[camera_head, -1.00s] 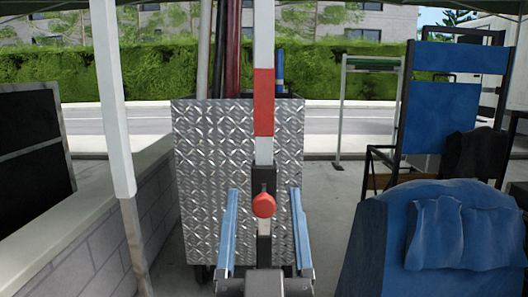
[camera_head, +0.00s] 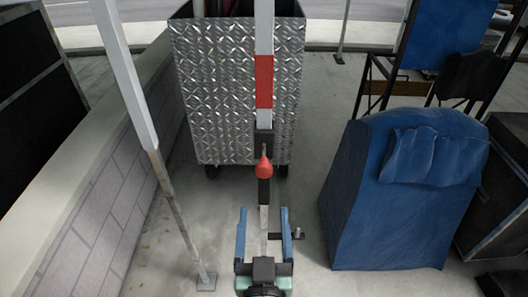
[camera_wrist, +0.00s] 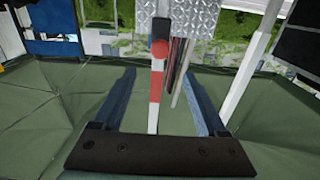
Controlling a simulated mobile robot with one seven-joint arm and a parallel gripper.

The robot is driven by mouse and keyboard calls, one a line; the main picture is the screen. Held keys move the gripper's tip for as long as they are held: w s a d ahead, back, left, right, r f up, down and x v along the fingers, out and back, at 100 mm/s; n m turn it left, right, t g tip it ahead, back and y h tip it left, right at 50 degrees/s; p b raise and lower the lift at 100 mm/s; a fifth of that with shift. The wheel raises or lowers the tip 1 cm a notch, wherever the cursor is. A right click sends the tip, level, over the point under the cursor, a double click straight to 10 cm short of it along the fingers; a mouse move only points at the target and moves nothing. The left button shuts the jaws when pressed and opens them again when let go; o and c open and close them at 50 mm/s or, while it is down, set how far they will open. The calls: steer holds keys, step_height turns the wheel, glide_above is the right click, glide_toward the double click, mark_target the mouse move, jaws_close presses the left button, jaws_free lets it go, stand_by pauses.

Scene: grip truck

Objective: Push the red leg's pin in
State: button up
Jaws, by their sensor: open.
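The red leg (camera_head: 263,82) is a white upright pole with a red band, and it also shows in the wrist view (camera_wrist: 155,88). A black bracket (camera_head: 264,140) sits on it below the band. The pin's red knob (camera_head: 264,168) sticks out toward me at the bracket; in the wrist view the knob (camera_wrist: 160,47) is near the top. My gripper (camera_head: 264,212) is open and empty, its two blue fingers one to each side of the pole's line, lower in the picture than the knob. I cannot tell how deep the pin sits.
A metal tread-plate cart (camera_head: 235,95) stands behind the leg. Another white pole (camera_head: 128,75) and a block wall (camera_head: 75,215) are on the left. A blue-covered box (camera_head: 385,215) is on the right. Paved floor is clear between them.

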mark_target(264, 172)
steer(key=w, duration=1.3)
steer(key=shift+p, duration=0.4)
steer(key=shift+c, duration=0.2)
jaws_close()
steer(key=shift+f, duration=0.1)
stand_by(0.6)
